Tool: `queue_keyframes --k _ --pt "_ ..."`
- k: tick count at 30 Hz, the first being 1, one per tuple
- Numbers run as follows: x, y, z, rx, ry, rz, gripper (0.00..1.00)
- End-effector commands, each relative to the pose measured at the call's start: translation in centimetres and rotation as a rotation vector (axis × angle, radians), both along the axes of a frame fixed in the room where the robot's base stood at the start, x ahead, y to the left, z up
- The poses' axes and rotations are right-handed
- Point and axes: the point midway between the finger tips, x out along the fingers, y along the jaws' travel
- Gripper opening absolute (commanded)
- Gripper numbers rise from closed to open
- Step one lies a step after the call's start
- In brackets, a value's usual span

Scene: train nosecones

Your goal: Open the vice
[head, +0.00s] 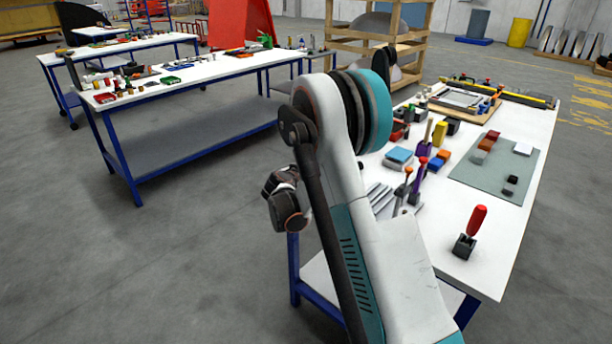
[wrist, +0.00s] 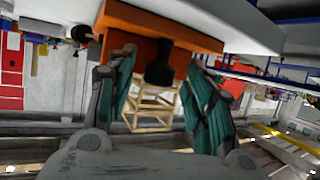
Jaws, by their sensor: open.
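In the wrist view, an orange block-shaped body (wrist: 150,50), which looks like the vice, fills the upper middle. A short black cylindrical part (wrist: 159,66) sticks out from it towards me. My gripper (wrist: 161,72) is open, with one teal finger on each side of the black part. I cannot tell whether either finger touches it. A dark rod with a rounded end (wrist: 80,33) shows left of the orange body.
In the head view, a white workbench (head: 480,262) at right holds several small blocks, a red-handled tool (head: 476,220) and a grey-green mat (head: 480,180). Another workbench (head: 180,85) stands at left. A wooden crate frame (head: 330,30) stands behind. Grey floor lies free at left.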

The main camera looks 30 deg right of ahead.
Motion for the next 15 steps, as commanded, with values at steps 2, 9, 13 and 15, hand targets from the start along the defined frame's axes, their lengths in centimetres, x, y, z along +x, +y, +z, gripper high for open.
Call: queue_keyframes --k 2,9,13,15 --pt "0.14 -0.13 -0.09 0.0 0.0 0.0 0.48" --pt "0.16 -0.15 -0.07 0.0 0.0 0.0 0.48" --pt "0.16 -0.14 -0.07 0.0 0.0 0.0 0.18" --pt "0.16 -0.14 -0.07 0.0 0.0 0.0 0.03"
